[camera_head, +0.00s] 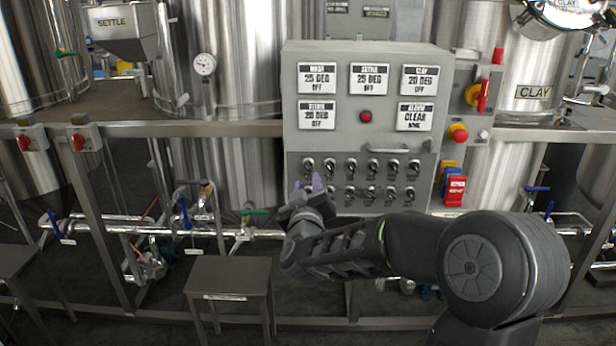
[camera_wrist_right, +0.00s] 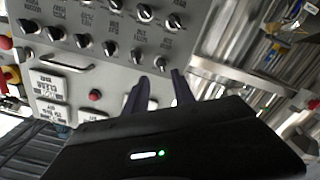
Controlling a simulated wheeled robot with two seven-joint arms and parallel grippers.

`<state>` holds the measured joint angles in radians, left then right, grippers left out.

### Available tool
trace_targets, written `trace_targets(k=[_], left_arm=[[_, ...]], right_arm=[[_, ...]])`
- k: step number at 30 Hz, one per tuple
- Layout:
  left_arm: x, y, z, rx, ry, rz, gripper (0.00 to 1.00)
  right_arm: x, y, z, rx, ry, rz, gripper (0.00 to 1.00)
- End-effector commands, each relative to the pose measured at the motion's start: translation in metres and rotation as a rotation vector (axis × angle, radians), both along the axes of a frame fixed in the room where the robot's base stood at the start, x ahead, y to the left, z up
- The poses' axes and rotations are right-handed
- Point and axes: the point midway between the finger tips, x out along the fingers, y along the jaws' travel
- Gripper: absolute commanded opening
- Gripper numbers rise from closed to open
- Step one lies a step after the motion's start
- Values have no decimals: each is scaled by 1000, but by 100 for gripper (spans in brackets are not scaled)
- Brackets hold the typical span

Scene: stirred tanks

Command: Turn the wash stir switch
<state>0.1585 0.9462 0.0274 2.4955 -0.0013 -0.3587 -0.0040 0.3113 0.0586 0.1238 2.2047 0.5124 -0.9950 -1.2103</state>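The grey control panel (camera_head: 365,140) carries two rows of black rotary switches on its lower part. Their labels are too small to read, so I cannot tell which one is the wash stir switch. My right gripper (camera_head: 310,183) is in front of the left end of these rows and hides part of the lower row. In the right wrist view, my right gripper (camera_wrist_right: 159,77) has its two dark fingers apart with nothing held between them. The end switch of the row nearest the displays (camera_wrist_right: 160,63) shows between and just beyond the fingertips. Contact cannot be told. My left gripper is out of view.
Label displays and a red lamp (camera_head: 366,116) sit above the switches. A metal handle (camera_head: 388,150) sticks out above the row's right part. A red rotary handle (camera_head: 482,95) and red button (camera_head: 457,133) are to the right. A steel rail (camera_head: 245,128) runs behind.

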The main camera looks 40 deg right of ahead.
Motion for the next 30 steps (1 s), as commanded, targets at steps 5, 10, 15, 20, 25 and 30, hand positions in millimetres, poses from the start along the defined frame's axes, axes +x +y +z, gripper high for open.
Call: trace_targets(k=[5, 10, 15, 20, 25, 30], left_arm=[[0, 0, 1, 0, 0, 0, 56], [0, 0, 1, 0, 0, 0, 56], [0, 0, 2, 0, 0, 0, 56], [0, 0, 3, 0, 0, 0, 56], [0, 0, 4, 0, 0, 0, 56], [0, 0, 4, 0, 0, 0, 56]], right_arm=[[1, 1, -1, 1, 2, 2, 31], [6, -4, -1, 2, 2, 3, 31], [24, -17, -2, 4, 3, 3, 31], [44, -32, -2, 3, 3, 3, 31], [59, -44, -2, 4, 2, 3, 31], [63, -46, -1, 3, 2, 5, 31]])
